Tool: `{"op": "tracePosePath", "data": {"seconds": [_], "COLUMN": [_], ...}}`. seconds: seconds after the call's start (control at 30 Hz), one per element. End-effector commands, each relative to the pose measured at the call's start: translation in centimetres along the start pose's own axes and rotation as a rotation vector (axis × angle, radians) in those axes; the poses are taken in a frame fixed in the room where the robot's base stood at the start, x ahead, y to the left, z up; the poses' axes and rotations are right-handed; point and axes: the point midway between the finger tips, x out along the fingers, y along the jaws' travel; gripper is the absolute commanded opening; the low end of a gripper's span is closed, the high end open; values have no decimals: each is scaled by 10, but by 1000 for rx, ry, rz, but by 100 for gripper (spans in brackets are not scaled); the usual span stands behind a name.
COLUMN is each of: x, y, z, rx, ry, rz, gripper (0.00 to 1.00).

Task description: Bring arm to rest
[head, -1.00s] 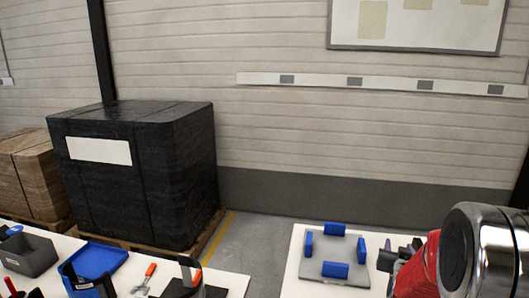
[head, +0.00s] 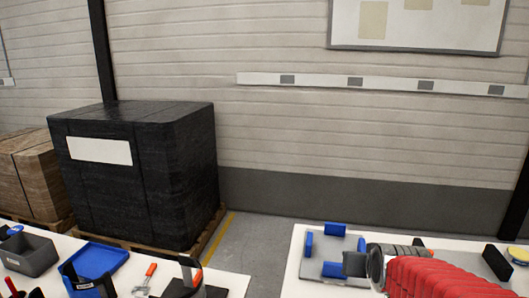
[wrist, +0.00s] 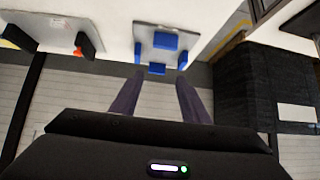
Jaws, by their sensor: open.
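My gripper shows in the wrist view (wrist: 158,90) with its two dark fingers spread apart and nothing between them. In the head view my red arm reaches in from the lower right. Its dark gripper end (head: 352,263) overlaps the right side of a grey plate with blue blocks (head: 312,268) on the right table. I cannot tell the height of the gripper above the table. The same plate shows beyond the fingertips in the wrist view (wrist: 150,44), with its blue blocks standing on it. No helmet shell is clearly seen.
A dark upright block (head: 497,262) and a yellow round item (head: 518,255) are at the right. The left table holds a grey bin (head: 30,256), a blue tray (head: 98,257) and tools. A black wrapped pallet load (head: 135,180) stands behind; a floor gap separates the tables.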

Motion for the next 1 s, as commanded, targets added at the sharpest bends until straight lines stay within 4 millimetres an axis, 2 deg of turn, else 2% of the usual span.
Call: {"op": "tracePosePath", "data": {"seconds": [0.03, 0.3, 0.6, 0.8, 1.0], "x": [-13, -72, -135, -160, -163], "y": [-6, -28, -40, -41, -41], "z": [5, 51, 110, 137, 142], "rx": [-10, -60, -120, -145, -149], "ry": [-16, -141, -277, -337, -349], "rz": [-10, -49, -79, -88, -88], "gripper": [42, 42, 42, 42, 42]}}
